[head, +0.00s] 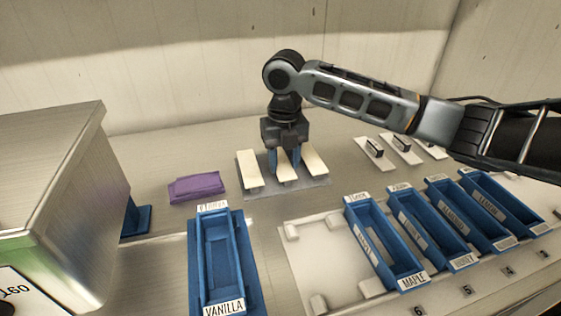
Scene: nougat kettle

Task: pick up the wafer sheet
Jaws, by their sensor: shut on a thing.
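Several cream wafer sheets lie side by side on a grey mat (262,191) near the back of the table. The left wafer sheet (249,170) stands apart from my gripper. My gripper (284,170) points down over the middle wafer sheet (287,174), with its blue fingers shut on it, one on each side. The right wafer sheet (311,161) is just beside the right finger. I cannot tell whether the held sheet is clear of its support. Part of it is hidden behind the fingers.
A blue VANILLA tray (220,262) stands in front. Several labelled blue trays, including MAPLE (384,245), stand at front right. A metal box (60,190) fills the left. Small dark-topped pieces (374,149) lie at back right.

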